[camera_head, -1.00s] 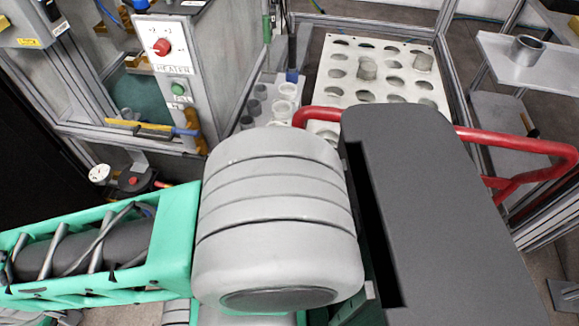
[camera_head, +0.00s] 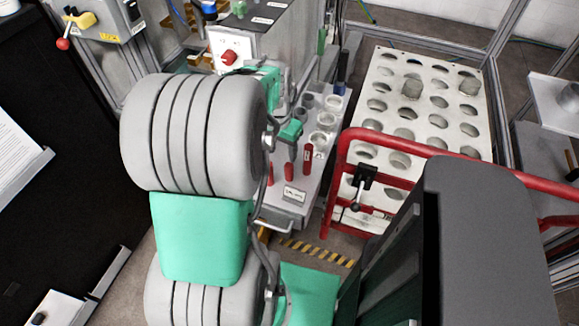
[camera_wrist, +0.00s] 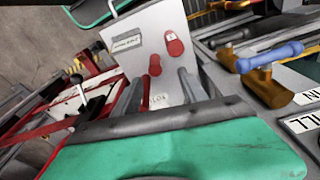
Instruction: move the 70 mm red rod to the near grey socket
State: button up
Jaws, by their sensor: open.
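In the head view several red rods stand at the near end of the light grey tray; a labelled one (camera_head: 308,158) stands to the right of a shorter one (camera_head: 289,172). I cannot tell which is 70 mm. Grey sockets (camera_head: 307,101) run along the tray's left side; the nearest is partly hidden by my arm. In the wrist view my gripper (camera_wrist: 160,78) is open and empty, its two grey fingers pointing at the tray.
Pale sockets (camera_head: 326,120) line the tray's right side, with a blue upright item (camera_head: 342,68) at its far end. A red rail (camera_head: 380,140) and a white perforated board (camera_head: 385,75) lie to the right.

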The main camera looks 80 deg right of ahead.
aim_at(289, 165)
jog(key=shift+s+d+f+m, duration=0.1)
jog(key=shift+s+f+m, duration=0.05)
jog(key=shift+s, duration=0.3)
jog(key=shift+s+d+f+m, duration=0.1)
jog(key=shift+s+f+m, duration=0.05)
jog(key=shift+s, duration=0.25)
jog(key=f, duration=0.5)
jog(key=d+f, duration=0.1)
jog(key=f, duration=0.1)
jog(key=shift+f, duration=0.25)
jog(key=shift+c, duration=0.2)
jog(key=shift+w, duration=0.1)
grip_shut()
jog(key=shift+r, duration=0.1)
